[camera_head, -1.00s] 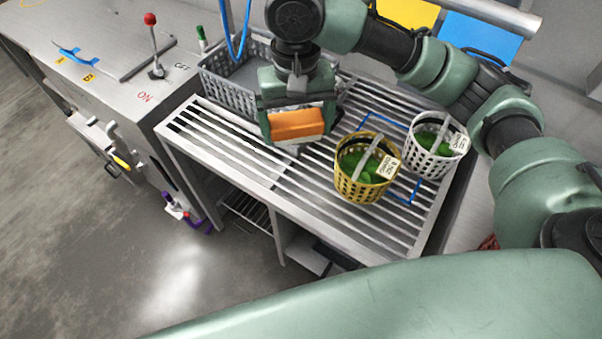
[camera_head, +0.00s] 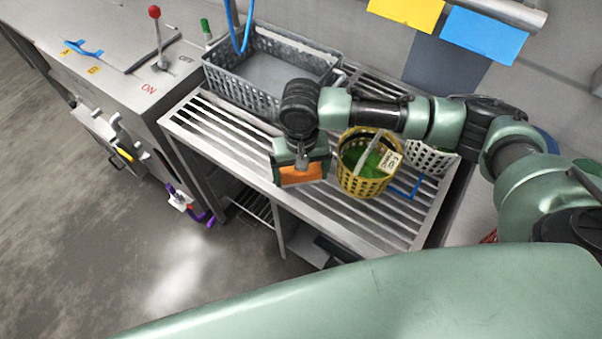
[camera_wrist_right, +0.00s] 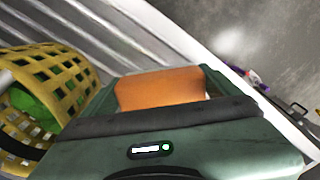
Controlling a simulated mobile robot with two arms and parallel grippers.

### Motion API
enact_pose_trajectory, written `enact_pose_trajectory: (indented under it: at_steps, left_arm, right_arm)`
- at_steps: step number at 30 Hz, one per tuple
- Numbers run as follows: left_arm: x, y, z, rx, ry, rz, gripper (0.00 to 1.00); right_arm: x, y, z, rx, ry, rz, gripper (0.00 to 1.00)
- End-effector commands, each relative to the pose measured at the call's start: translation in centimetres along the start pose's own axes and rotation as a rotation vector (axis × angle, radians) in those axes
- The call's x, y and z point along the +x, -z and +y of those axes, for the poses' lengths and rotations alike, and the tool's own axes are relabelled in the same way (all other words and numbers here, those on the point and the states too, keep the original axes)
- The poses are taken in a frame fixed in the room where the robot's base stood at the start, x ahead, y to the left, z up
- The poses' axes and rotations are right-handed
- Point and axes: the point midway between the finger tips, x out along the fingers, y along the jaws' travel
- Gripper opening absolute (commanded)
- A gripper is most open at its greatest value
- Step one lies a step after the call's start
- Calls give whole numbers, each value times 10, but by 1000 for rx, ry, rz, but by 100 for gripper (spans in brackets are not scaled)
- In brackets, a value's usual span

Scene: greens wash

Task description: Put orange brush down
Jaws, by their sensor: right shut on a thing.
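The orange brush (camera_head: 302,174) is held in my right gripper (camera_head: 301,172), which is shut on it. The gripper points down over the front part of the slatted metal rack, left of the yellow basket. In the right wrist view the brush (camera_wrist_right: 160,90) shows as an orange block between the fingers, with the slats beyond it. I cannot tell whether the brush touches the slats. My left gripper is not in view.
The yellow basket (camera_head: 352,182) with greens stands close to the right of the gripper. A white basket (camera_head: 436,161) is behind it, partly hidden by my arm. A grey crate (camera_head: 232,90) stands at the back left. Slats at the left front are clear.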

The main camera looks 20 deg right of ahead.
Motion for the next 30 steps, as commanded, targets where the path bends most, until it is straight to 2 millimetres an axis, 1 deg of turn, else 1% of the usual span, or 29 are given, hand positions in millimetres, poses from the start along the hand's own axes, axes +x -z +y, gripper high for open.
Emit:
enact_pose_trajectory:
  at_steps: [1,3,13,14,15,24,26,29,30]
  left_arm:
    - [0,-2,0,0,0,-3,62]
    - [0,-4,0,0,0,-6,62]
    - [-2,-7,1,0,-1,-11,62]
    - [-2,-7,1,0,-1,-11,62]
    - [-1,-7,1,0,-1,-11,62]
    - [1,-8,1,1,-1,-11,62]
    - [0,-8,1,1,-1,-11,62]
    - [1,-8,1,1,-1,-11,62]
    - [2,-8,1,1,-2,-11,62]
  right_arm:
    - [5,-1,0,-1,-1,-1,48]
    - [8,0,0,-2,0,0,48]
    - [10,0,0,-1,0,0,48]
    - [11,0,0,-1,0,1,93]
    - [11,0,0,-1,0,1,100]
    - [7,0,0,-1,0,2,100]
    - [1,0,0,-1,1,2,100]
    - [-15,1,0,-1,3,4,100]
    - [-23,1,0,-1,2,5,100]
